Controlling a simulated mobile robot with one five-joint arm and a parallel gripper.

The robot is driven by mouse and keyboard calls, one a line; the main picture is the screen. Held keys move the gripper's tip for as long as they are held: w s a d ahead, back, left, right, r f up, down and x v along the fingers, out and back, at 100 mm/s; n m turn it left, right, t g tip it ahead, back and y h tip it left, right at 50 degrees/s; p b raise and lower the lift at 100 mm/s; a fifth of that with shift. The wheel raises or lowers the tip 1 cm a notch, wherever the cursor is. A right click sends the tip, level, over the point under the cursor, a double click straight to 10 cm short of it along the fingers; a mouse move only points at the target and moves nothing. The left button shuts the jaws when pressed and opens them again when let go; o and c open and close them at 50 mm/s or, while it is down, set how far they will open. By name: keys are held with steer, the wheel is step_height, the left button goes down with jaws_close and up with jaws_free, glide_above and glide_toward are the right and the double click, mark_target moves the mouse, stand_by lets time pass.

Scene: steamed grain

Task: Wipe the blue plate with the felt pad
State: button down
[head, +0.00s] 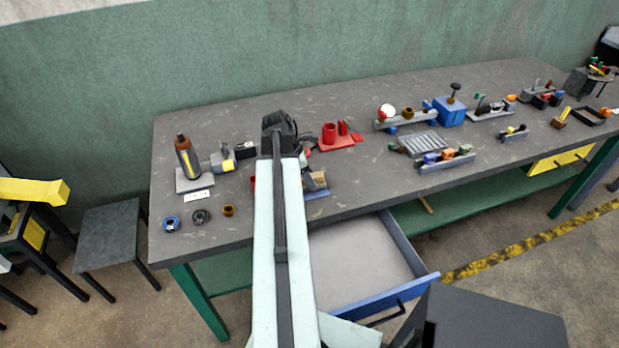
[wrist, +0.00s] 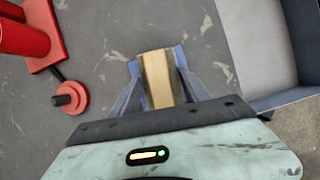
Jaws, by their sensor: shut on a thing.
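My gripper (wrist: 158,75) is shut on a tan block (wrist: 157,88), which seems to be the felt pad. The block sits between the two blue-grey fingers in the wrist view, above the grey bench top. In the head view the tan block (head: 318,179) shows just right of my arm, near the bench's front edge. A flat blue strip (head: 317,194) lies beside it there; I cannot tell whether it is the blue plate or a finger. No blue plate shows clearly in the wrist view. My arm hides part of the bench.
A red stand (head: 337,142) is behind the block. An open drawer (head: 425,274) juts out in front. A bottle (head: 187,160) and several rings are at left. A blue box (head: 448,111), a ribbed grey tray (head: 418,142) and several small fixtures are at right.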

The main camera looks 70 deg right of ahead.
steer(key=shift+f+b, duration=0.95)
steer(key=shift+f, duration=0.05)
steer(key=shift+w+a+r, duration=0.1)
steer(key=shift+w+a, duration=1.2)
steer(key=shift+w, duration=0.25)
